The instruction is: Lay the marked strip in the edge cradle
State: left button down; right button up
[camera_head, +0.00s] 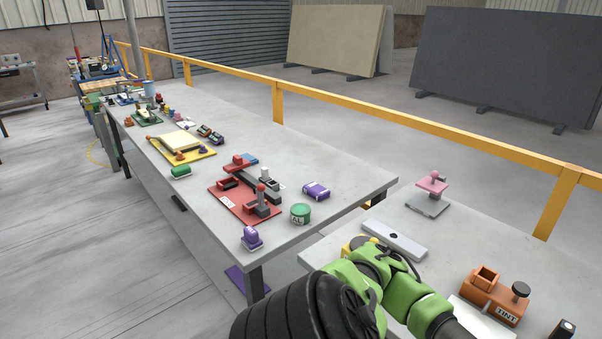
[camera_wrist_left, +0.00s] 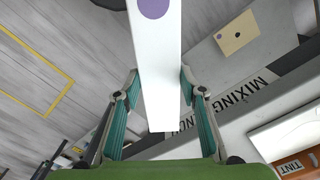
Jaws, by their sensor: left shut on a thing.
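The marked strip (camera_wrist_left: 157,60) is a long white bar with a purple round mark in the left wrist view. My left gripper (camera_wrist_left: 158,80) is shut on it, with a teal finger on each side. The strip runs from the top edge down between the fingers, above the floor and a bench edge lettered MIXING. In the head view only the green and black arm shows; the gripper and the held strip cannot be made out there. I cannot clearly identify the edge cradle. My right gripper is not in view.
On the near bench are a pale grey bar (camera_head: 400,242), a pink-handled piece (camera_head: 432,184) and an orange TINT holder (camera_head: 490,296). The longer bench (camera_head: 330,221) carries a red fixture (camera_head: 240,204), a green tin (camera_head: 300,214) and purple items. A yellow rail (camera_head: 400,120) runs behind.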

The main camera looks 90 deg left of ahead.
aim_at(240, 193)
jog(key=k+j+u, duration=0.1)
jog(key=u, duration=0.35)
jog(key=k+j+u, duration=0.1)
jog(key=u, duration=0.4)
jog(key=k+j+u, duration=0.2)
jog(key=j, duration=0.55)
jog(key=k+j+u, duration=0.15)
jog(key=j, duration=0.6)
jog(key=j+u, duration=0.2)
jog(key=j, duration=0.6)
